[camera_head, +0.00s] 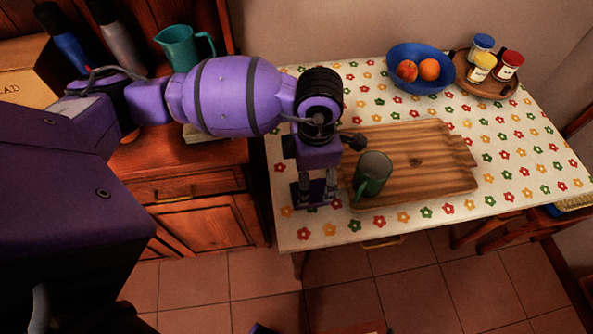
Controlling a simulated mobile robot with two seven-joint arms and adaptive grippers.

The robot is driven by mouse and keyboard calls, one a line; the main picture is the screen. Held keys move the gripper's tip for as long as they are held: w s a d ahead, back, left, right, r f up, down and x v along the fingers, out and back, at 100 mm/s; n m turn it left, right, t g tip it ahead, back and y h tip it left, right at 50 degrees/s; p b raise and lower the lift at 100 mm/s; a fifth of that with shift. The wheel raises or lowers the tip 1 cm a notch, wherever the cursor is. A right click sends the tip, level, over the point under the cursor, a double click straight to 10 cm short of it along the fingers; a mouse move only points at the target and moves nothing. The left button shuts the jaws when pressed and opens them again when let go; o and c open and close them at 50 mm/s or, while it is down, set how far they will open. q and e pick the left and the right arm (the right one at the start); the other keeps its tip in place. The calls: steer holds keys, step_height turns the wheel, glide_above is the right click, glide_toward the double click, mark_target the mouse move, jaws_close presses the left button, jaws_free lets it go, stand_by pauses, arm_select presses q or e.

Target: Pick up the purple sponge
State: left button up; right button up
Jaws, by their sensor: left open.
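The purple sponge (316,194) appears as a dark purple block on the flowered tablecloth, left of the cutting board. It is partly hidden by my left gripper (318,192). The left gripper points down over the sponge from above. Its fingers are open, one on the left part and one on the right part of the block. I cannot tell whether the fingers touch it.
A wooden cutting board (425,155) with a green mug (372,175) lies just right of the gripper. A blue fruit bowl (420,84) and a round tray (494,90) with jars stand at the back. A teal pitcher (182,50) stands on the wooden cabinet.

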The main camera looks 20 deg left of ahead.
mark_target(311, 188)
arm_select(q)
steer(key=shift+s+d+f, duration=0.1)
steer(key=shift+s+f, duration=0.05)
steer(key=shift+f, duration=1)
steer(key=shift+s+f, duration=0.1)
steer(key=shift+f, duration=1)
steer(key=c, duration=0.9)
steer(key=shift+o, duration=0.2)
